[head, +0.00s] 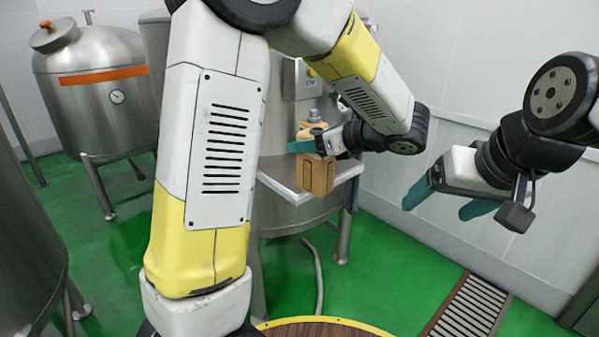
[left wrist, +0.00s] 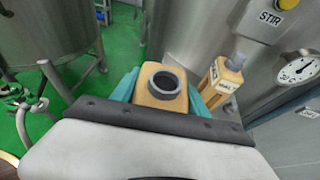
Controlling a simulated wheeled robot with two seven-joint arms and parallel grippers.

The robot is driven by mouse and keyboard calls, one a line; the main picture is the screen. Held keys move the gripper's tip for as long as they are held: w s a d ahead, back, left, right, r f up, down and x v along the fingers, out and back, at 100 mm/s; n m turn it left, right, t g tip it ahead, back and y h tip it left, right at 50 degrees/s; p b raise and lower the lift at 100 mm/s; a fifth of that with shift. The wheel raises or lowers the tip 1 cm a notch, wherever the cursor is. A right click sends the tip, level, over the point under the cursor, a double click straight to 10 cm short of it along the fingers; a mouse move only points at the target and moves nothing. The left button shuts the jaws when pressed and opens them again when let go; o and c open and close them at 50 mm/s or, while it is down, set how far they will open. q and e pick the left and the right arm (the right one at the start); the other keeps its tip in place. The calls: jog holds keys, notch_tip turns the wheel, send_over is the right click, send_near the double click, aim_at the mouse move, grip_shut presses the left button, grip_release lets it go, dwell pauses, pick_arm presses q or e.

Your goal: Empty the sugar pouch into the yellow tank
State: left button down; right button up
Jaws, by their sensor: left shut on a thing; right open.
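A tan pouch (head: 316,174) with a dark ring-shaped open spout is between the teal fingers of my left gripper (head: 303,147). In the left wrist view the pouch (left wrist: 158,97) has its spout facing the camera, and the fingers are shut on its sides. In the head view it is just over or on a metal shelf (head: 346,171) on a steel tank (head: 290,222); I cannot tell whether it touches. No yellow band shows on this tank, partly hidden by my left arm. My right gripper (head: 437,208) is open and empty, off to the right.
A second tan container (left wrist: 223,80) with a grey cap stands beside the pouch. A STIR panel with a yellow button (left wrist: 287,4) and a gauge (left wrist: 298,70) are close by. An orange-banded tank (head: 95,95) stands back left. Green floor and a drain grate (head: 468,308) lie right.

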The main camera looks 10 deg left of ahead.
pick_arm(q)
jog(key=w+a+f, duration=0.2)
jog(key=w+a, duration=0.2)
jog(key=w, duration=0.2)
jog(key=w+a+f, duration=0.2)
jog(key=w+a, duration=0.3)
jog(key=w, duration=0.2)
jog(key=shift+f, duration=0.25)
jog(key=shift+w+f, duration=0.1)
jog(key=shift+f, duration=0.1)
jog(key=c, duration=0.6)
grip_release()
jog(key=shift+f, duration=0.1)
